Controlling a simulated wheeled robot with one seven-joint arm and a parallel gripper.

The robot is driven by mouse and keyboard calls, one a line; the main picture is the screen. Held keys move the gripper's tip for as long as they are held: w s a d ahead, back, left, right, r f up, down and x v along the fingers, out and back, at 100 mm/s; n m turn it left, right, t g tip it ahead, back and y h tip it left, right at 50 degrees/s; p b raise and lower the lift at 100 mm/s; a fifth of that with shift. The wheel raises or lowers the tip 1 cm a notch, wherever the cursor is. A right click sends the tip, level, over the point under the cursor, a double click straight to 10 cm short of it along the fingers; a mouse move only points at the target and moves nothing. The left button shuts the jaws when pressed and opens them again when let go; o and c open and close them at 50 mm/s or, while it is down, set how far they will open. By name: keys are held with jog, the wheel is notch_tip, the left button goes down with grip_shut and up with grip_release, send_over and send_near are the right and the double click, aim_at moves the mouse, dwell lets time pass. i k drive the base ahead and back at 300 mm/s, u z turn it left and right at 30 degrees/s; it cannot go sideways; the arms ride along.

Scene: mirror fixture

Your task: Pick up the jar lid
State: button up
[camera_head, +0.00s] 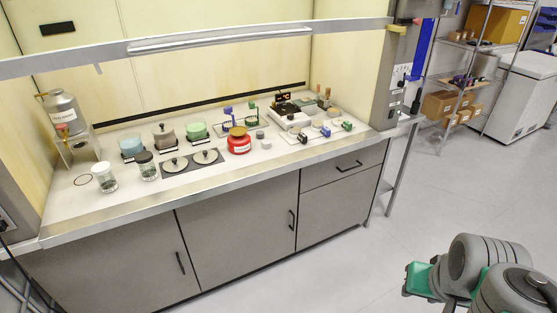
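Two round, pale lids with dark knobs, the left lid (175,165) and the right lid (205,157), lie side by side on a dark flat plate (190,164) on the bench. Two small clear jars stand left of them: one with a white top (105,178) and one with a dark top (148,166). I cannot tell which of these tops or lids is the task's jar lid. My folded arm shows at the lower right, far from the bench, with a green part beside it. I cannot make out gripper fingers or anything held.
The bench (75,217) has a raised front edge and a metal bar above it. Blue, brown and green containers (196,130) stand behind. A metal vessel (64,112) is at left. Floor before the bench is clear.

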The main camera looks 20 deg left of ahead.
aim_at(207, 155)
jog(key=u, duration=0.3)
jog(key=i, duration=1.8)
jog(key=u, duration=1.9)
jog(key=i, duration=0.9)
jog(key=u, duration=1.1)
